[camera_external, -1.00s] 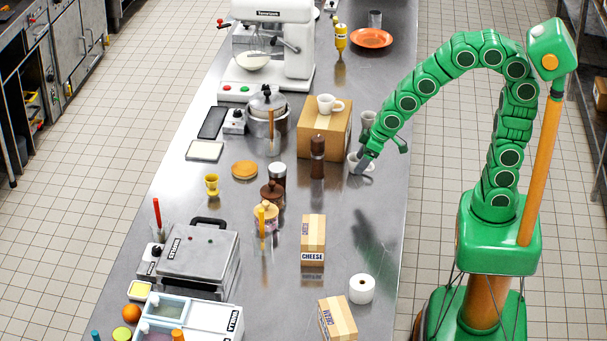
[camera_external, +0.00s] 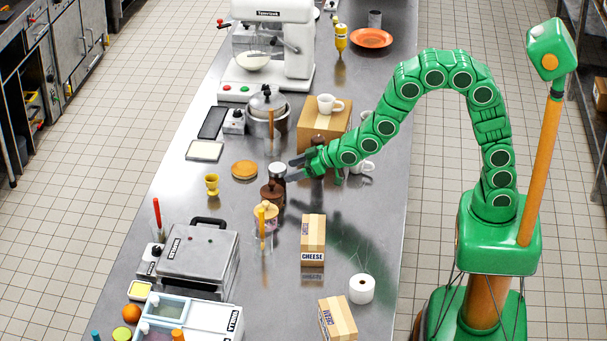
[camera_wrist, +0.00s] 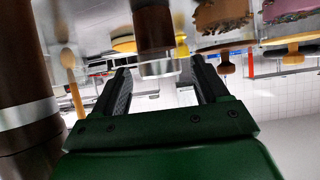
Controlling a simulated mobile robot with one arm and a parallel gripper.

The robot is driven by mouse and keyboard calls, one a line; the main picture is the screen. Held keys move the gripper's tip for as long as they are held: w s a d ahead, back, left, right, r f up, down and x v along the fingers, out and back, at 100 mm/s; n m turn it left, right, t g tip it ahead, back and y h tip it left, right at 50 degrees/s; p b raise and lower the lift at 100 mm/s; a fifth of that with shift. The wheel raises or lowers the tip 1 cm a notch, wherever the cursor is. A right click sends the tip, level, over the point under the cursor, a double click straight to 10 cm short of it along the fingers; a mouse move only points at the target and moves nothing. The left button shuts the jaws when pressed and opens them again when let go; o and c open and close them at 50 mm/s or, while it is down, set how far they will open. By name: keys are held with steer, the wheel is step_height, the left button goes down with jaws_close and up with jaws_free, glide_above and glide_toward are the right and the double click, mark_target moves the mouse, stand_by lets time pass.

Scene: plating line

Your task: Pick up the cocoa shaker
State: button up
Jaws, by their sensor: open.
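The cocoa shaker (camera_external: 277,172), a small dark cylinder with a silvery top, stands upright on the steel counter, left of my gripper (camera_external: 289,168). My gripper is open, its two dark fingers pointing left at the shaker. In the wrist view, which looks upside down, the brown shaker with its silver end (camera_wrist: 156,30) appears between the fingers of my gripper (camera_wrist: 160,70). No contact is visible, and I cannot tell how far it lies between the fingertips.
A brown jar (camera_external: 272,194) with a knobbed lid stands just in front of the shaker. A tall brown mill (camera_wrist: 22,85) is close beside my gripper, mostly hidden outside. A pot (camera_external: 283,124) and box (camera_external: 312,126) with a cup (camera_external: 327,103) stand behind.

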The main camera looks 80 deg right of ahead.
mark_target(273, 174)
steer(key=shift+x, duration=1.45)
steer(key=shift+d+r+x, duration=0.1)
steer(key=shift+x, duration=0.65)
steer(key=shift+d+r+x, duration=0.1)
steer(key=shift+r+x, duration=0.05)
steer(key=shift+x, duration=1.8)
steer(key=c, duration=0.8)
steer(key=shift+r, duration=0.1)
steer(key=shift+c, duration=0.2)
